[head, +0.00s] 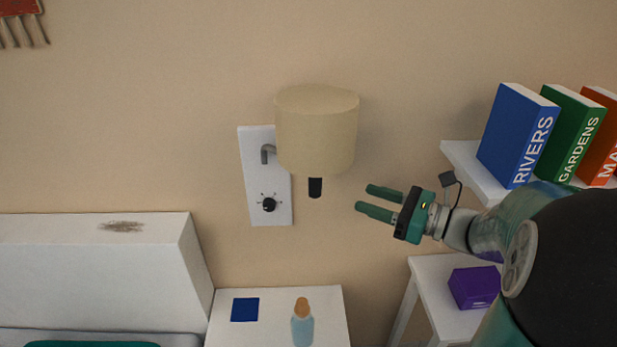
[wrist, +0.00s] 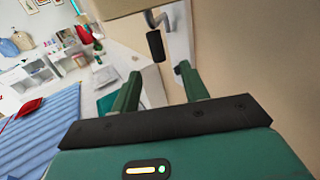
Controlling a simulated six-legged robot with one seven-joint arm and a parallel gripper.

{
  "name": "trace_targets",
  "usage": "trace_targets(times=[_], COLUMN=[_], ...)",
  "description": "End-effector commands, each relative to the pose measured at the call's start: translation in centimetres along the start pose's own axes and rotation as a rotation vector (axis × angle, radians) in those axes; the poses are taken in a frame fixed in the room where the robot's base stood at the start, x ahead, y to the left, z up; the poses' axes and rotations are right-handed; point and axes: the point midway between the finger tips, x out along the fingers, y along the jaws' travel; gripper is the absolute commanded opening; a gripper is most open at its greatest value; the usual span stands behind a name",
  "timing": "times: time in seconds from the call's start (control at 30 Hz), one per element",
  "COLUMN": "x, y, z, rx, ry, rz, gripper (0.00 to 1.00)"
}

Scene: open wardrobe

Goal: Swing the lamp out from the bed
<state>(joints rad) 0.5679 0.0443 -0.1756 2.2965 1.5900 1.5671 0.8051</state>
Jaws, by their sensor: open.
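The wall lamp has a beige cylindrical shade (head: 316,130) and a black stem (head: 315,188) hanging below it. It is mounted on a white wall plate (head: 282,200) with a grey bent arm and a black knob (head: 269,205). My gripper (head: 369,199) is open and empty, just right of the lamp and slightly below the shade, its green fingers pointing left toward the black stem. In the wrist view the black stem (wrist: 156,45) shows ahead, beyond and between the fingers (wrist: 160,90), apart from them. The bed's white headboard (head: 90,255) is at lower left.
A white shelf (head: 462,158) with blue, green and orange books is at right, close above my arm. Below, a white nightstand (head: 262,333) holds a blue square and a bottle (head: 302,325). A purple box (head: 474,288) sits on a white stand at right.

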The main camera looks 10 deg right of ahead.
Motion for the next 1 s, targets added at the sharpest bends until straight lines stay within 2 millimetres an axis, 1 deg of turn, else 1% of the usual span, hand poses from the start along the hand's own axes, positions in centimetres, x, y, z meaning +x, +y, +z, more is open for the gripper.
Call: trace_targets(times=[0.17, 0.5, 0.6, 0.7, 0.83, 1.0], x=[2.3, 9.2, 11.0, 12.4, 13.4, 13.6], y=[0.4, 0.6, 0.6, 0.5, 0.4, 0.3], z=[0.0, -0.1, -0.1, -0.1, -0.1, -0.1], rx=[-0.002, -0.002, -0.002, -0.003, -0.004, -0.004], ry=[0.002, 0.003, 0.003, 0.003, 0.004, 0.004], rz=[0.005, 0.009, 0.008, 0.008, 0.007, 0.006], gripper=[0.45, 0.45, 0.45, 0.45, 0.45, 0.45])
